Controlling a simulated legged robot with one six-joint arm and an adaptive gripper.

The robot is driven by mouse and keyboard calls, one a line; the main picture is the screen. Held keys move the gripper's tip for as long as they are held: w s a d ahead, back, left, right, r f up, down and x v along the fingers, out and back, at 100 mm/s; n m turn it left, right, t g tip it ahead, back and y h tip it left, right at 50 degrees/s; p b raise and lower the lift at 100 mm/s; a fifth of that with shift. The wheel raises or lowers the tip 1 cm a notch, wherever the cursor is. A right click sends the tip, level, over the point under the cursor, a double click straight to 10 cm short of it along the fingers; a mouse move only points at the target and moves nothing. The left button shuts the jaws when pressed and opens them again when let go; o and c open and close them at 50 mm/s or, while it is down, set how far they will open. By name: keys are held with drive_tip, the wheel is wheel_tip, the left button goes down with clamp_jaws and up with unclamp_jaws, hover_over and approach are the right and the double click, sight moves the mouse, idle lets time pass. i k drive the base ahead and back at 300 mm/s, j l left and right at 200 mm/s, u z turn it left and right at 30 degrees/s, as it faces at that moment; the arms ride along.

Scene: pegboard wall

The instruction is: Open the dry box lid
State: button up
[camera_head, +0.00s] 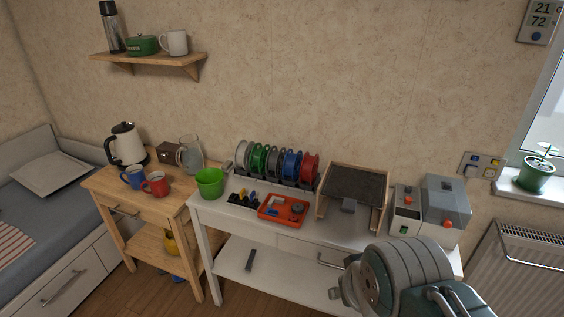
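A grey box with a lighter blue-grey upper part (446,200) stands at the right end of the white table; it looks like the dry box, and its lid appears closed. A smaller pale unit with a red knob (405,211) stands against its left side. My arm rises in the lower right, in front of the table's right end. A small grey part at its left end may be my gripper (340,293). Its fingers cannot be made out, and it is apart from the box.
The white table (232,219) also holds a green bucket (210,184), a row of spools (277,163), a red tray (283,211) and a wooden-sided dark panel (355,186). A wooden cart (107,184) stands left. A radiator (520,265) is at right.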

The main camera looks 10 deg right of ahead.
sight(446, 224)
drive_tip(key=z, duration=1.35)
